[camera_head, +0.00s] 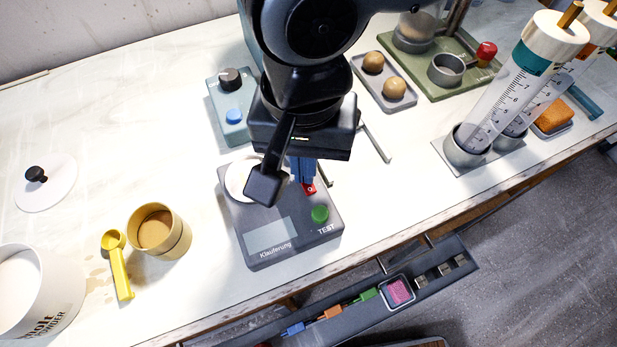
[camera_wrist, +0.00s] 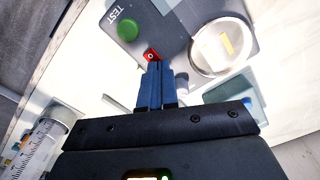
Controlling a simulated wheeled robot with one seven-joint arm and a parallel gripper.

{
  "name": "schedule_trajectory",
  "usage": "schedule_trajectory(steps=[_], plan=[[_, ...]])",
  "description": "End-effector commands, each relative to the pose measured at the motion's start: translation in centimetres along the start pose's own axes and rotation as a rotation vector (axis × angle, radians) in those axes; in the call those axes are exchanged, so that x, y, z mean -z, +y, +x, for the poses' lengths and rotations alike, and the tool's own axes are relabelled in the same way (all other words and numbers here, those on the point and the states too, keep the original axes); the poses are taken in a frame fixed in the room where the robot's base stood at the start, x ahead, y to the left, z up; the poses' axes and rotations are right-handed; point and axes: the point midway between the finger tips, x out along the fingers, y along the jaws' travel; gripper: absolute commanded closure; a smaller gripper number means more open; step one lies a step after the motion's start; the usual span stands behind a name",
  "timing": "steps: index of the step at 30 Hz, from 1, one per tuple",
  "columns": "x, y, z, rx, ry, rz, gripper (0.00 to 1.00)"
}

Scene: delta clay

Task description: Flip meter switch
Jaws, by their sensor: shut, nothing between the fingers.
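The grey meter (camera_head: 285,242) lies on the bench below my arm, with a pale screen, a green TEST button (camera_head: 320,214) and a round white dish (camera_head: 240,180). Its red switch (camera_head: 309,188) sits at the back right edge, partly hidden by my gripper. In the wrist view the red switch (camera_wrist: 151,55) is right at the tips of my gripper's blue fingers (camera_wrist: 153,68). The fingers are shut with nothing between them. They look close to or touching the switch; I cannot tell which. The green button also shows in the wrist view (camera_wrist: 127,30).
A blue-grey box (camera_head: 232,105) with knobs stands behind the meter. A tan cup (camera_head: 158,230) and yellow scoop (camera_head: 117,265) are left. Clear tubes (camera_head: 500,95) stand in holders at right. An open drawer (camera_head: 350,305) juts out below the front edge.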

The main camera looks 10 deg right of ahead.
Motion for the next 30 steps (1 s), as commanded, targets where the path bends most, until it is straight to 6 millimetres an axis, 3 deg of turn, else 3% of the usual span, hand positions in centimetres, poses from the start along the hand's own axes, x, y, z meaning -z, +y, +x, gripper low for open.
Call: schedule_trajectory(steps=[11,30], plan=[[0.0,0.0,0.2,0.000,-0.001,0.000,1.00],[0.0,0.0,-4.5,0.000,-0.001,0.001,1.00]])
